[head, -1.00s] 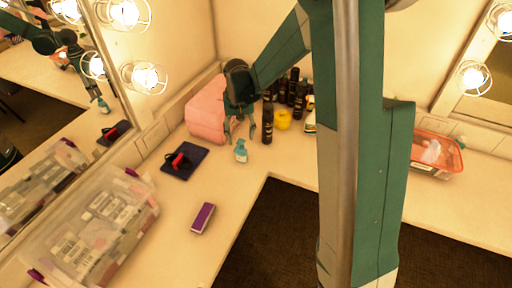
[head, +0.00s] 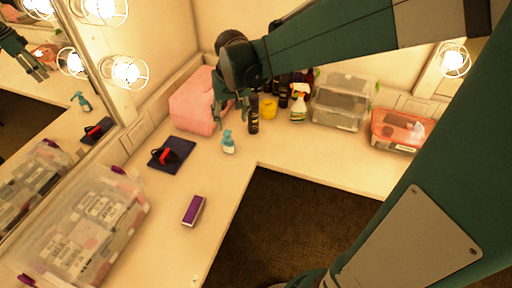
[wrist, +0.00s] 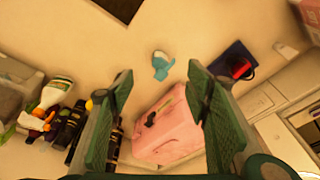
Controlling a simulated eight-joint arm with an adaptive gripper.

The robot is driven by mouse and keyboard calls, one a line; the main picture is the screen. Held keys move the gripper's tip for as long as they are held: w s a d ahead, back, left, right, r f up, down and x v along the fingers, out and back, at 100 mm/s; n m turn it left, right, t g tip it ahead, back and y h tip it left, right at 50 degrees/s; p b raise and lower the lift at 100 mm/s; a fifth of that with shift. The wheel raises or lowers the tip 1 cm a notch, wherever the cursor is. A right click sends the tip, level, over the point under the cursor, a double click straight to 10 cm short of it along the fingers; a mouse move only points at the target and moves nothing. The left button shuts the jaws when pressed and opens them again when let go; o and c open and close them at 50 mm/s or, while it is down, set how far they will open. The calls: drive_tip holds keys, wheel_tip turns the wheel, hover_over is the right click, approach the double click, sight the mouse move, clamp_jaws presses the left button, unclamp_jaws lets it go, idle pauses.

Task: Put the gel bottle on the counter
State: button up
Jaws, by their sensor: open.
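My gripper (head: 233,115) is open and empty, above and behind the bottle in the head view. In the wrist view my gripper (wrist: 160,78) has its two green fingers spread wide.
A pink case (head: 193,108) and dark bottles (head: 253,117) stand close behind. A navy pad (head: 172,154) with a red-black item lies left. Clear bins (head: 92,225) and a spray bottle (head: 299,104) stand farther off. A purple block (head: 193,210) lies in front.

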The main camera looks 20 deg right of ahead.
drive_tip(key=s+r+t, duration=0.2)
drive_tip(key=s+r, duration=0.1)
drive_tip(key=s, duration=0.8)
drive_tip(key=s+r+n+t, duration=0.1)
drive_tip(key=s+r+t, duration=0.1)
drive_tip(key=s, duration=0.9)
drive_tip(key=shift+s+a+r+n+t, duration=0.2)
drive_tip(key=shift+a+r+n+t, duration=0.15)
drive_tip(key=shift+r, duration=0.55)
